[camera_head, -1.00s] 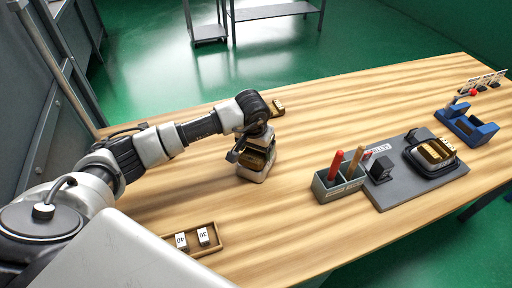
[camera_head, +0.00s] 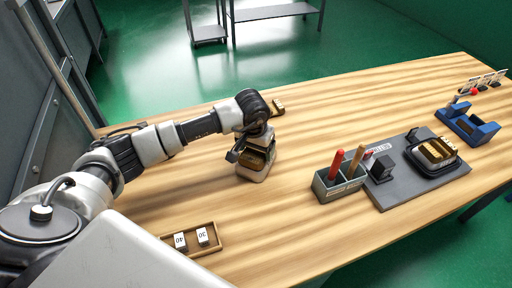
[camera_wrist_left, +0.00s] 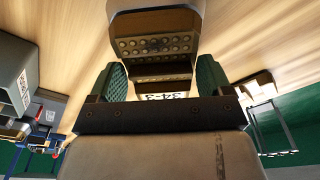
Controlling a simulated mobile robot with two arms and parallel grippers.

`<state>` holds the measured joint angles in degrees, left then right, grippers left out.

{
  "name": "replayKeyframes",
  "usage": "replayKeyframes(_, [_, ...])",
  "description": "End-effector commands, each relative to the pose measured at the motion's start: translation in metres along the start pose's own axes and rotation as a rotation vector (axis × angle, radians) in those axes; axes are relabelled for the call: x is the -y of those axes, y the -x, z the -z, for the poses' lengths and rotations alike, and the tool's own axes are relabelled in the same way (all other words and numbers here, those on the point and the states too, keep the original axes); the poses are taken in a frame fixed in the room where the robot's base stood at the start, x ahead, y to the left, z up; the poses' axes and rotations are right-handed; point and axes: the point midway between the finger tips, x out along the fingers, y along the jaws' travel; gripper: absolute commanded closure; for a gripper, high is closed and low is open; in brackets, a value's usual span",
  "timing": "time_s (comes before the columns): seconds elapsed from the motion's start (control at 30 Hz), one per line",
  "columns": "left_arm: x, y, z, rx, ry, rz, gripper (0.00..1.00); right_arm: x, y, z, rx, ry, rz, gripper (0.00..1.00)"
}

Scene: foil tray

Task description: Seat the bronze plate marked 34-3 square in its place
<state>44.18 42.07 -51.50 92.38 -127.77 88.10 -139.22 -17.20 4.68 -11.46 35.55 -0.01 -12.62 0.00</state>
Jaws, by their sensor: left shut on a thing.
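My left gripper (camera_head: 254,146) points down over the left-middle of the table. In the left wrist view its two green-padded fingers (camera_wrist_left: 164,82) are shut on the bronze plate marked 34-3, whose white label (camera_wrist_left: 166,95) shows between them. Beyond it is a bronze face with rows of round bumps (camera_wrist_left: 155,46), in a dark-rimmed block. In the head view this block (camera_head: 252,174) is pale below and bronze on top, directly under the gripper. The fingers hide much of the plate, so I cannot tell whether it touches the block or sits square. My right gripper is out of view.
A small wooden tray (camera_head: 205,252) holds blocks marked 40 and 30. A grey holder (camera_head: 331,190) with red and brown handles stands beside a dark board (camera_head: 400,192) with a black-rimmed tray (camera_head: 456,167). A blue stand (camera_head: 480,134) is at right. A small bronze piece (camera_head: 278,105) lies behind the gripper.

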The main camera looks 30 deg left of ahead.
Motion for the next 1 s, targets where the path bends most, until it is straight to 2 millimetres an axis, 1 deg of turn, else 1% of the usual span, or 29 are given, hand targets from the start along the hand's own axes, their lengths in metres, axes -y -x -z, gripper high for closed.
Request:
replayKeyframes(0.5, [0.0002,-0.0011,0.0006,-0.003,0.000,-0.001,0.62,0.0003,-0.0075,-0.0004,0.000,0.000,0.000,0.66])
replayKeyframes(0.8, [0.0002,-0.0009,0.0005,-0.003,0.001,-0.001,0.62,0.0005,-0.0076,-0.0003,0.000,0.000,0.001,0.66])
replayKeyframes(0.83, [0.0002,-0.0009,0.0005,-0.003,0.000,-0.001,0.17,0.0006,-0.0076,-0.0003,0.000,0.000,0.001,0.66])
replayKeyframes(0.93, [0.0002,-0.0012,0.0003,-0.002,0.000,-0.001,0.02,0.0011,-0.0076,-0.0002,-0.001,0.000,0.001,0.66])
replayKeyframes(0.97, [0.0002,-0.0013,0.0002,-0.002,0.000,-0.001,0.00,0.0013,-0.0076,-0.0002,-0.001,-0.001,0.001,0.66])
replayKeyframes(1.0, [0.0003,-0.0014,0.0002,-0.002,0.000,-0.001,0.00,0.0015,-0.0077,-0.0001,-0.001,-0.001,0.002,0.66])
